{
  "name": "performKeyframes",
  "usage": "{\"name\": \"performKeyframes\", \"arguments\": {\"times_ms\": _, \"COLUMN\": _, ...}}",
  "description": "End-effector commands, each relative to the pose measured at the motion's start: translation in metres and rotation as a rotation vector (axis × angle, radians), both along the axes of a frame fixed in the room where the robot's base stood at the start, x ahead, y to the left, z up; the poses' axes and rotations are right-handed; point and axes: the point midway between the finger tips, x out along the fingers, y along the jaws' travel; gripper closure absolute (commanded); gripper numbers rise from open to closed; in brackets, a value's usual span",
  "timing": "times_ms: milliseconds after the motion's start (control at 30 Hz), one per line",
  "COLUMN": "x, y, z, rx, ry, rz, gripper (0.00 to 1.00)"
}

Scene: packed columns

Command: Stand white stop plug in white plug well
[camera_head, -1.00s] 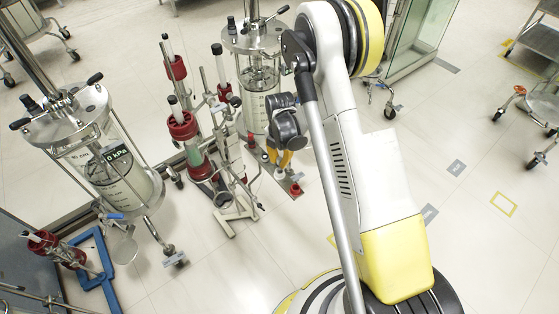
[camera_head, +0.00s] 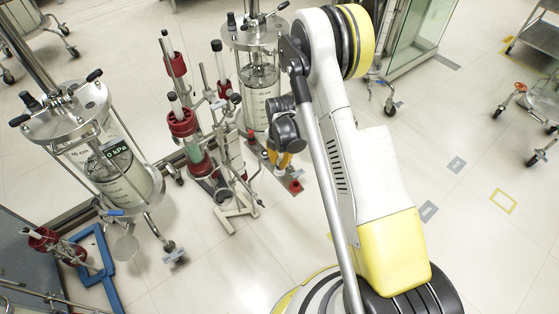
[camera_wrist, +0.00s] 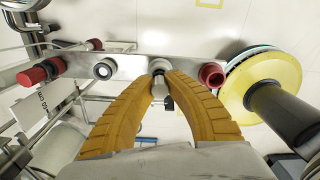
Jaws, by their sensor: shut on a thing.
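My gripper (camera_wrist: 160,80) points down over a narrow grey plate. In the wrist view its two yellow fingers are closed on a small pale plug (camera_wrist: 159,88), taken as the white stop plug and mostly hidden between the tips. A white ring-shaped fitting (camera_wrist: 159,64) shows just beyond the fingertips; I cannot tell whether the plug touches it or is in it. Another white well with a dark hole (camera_wrist: 105,68) lies to its left. In the head view my gripper (camera_head: 284,160) hangs just above the plate, and its tips hide the plug.
A red well (camera_wrist: 211,75) sits right of the fingertips, and a red-capped piece (camera_wrist: 40,72) lies at the left. Glass columns (camera_head: 120,170) and a clamp stand (camera_head: 235,210) crowd the left side in the head view.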

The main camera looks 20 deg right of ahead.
Motion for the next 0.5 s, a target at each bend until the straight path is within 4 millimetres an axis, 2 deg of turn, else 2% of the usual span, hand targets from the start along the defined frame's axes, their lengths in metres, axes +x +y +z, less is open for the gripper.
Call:
{"name": "performKeyframes", "arguments": {"times_ms": 233, "x": 0.0, "y": 0.0, "z": -0.0061, "rx": 0.0, "ry": 0.0, "rz": 0.0, "gripper": 1.0}}
{"name": "performKeyframes", "arguments": {"times_ms": 267, "x": 0.0, "y": 0.0, "z": -0.0062, "rx": 0.0, "ry": 0.0, "rz": 0.0, "gripper": 0.83}}
{"name": "performKeyframes", "arguments": {"times_ms": 300, "x": 0.0, "y": 0.0, "z": -0.006, "rx": 0.0, "ry": 0.0, "rz": 0.0, "gripper": 0.71}}
{"name": "performKeyframes", "arguments": {"times_ms": 333, "x": 0.0, "y": 0.0, "z": -0.006, "rx": 0.0, "ry": 0.0, "rz": 0.0, "gripper": 0.64}}
{"name": "performKeyframes", "arguments": {"times_ms": 500, "x": 0.0, "y": 0.0, "z": -0.006, "rx": 0.0, "ry": 0.0, "rz": 0.0, "gripper": 0.64}}
